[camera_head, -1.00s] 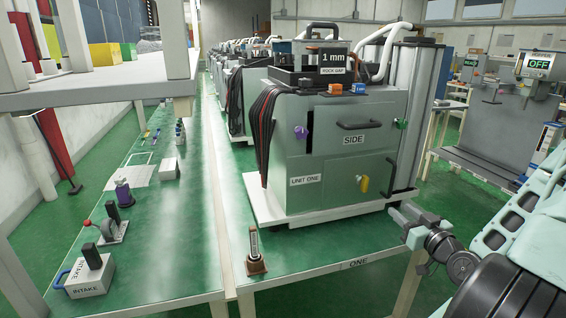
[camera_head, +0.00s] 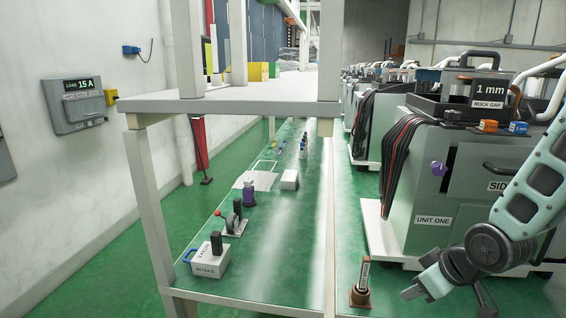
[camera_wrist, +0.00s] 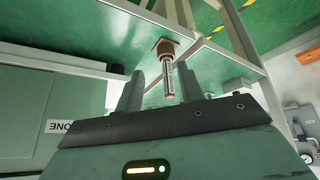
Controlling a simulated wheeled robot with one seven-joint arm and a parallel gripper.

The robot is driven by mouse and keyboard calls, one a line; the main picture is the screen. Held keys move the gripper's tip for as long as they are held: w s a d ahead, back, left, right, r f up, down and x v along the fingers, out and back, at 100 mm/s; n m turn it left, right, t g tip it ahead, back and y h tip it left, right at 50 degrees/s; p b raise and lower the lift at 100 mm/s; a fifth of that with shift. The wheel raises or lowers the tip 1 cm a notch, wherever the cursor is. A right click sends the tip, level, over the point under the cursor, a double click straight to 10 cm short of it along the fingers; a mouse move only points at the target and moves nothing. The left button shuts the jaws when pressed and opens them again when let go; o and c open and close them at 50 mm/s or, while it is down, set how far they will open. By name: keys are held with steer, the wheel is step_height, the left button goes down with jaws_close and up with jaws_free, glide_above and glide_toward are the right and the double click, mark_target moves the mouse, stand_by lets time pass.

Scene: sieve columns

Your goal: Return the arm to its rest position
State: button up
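My arm reaches in from the right edge of the head view, in front of the grey-green cabinet marked UNIT ONE (camera_head: 432,192). My gripper (camera_head: 414,290) is low at its end, just right of a small brown stand (camera_head: 360,297) with an upright labelled piece. In the wrist view, the two dark fingers of my gripper (camera_wrist: 162,88) are apart. The brown stand with its labelled piece (camera_wrist: 168,75) shows beyond and between them. I see nothing held.
The green bench (camera_head: 300,240) carries the INTAKE block (camera_head: 210,262), a lever (camera_head: 234,220) and a purple-topped item (camera_head: 249,194). A white shelf (camera_head: 240,105) overhangs it. A load meter (camera_head: 82,105) hangs on the left wall. Green floor (camera_head: 110,270) at left is clear.

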steer(key=s+a+r+n+g, duration=0.1)
steer(key=s+a+r, duration=0.3)
steer(key=s+a, duration=0.4)
steer(key=s+a+r+n+g+h, duration=0.1)
steer(key=s+a+r+g, duration=0.3)
steer(key=s+a, duration=0.4)
steer(key=s+r, duration=0.1)
steer(key=s, duration=0.3)
steer(key=shift+s+a+r+g+h, duration=0.3)
steer(key=shift+s+a, duration=0.05)
steer(key=shift+s, duration=0.05)
steer(key=shift+d, duration=0.15)
steer(key=shift+c, duration=0.4)
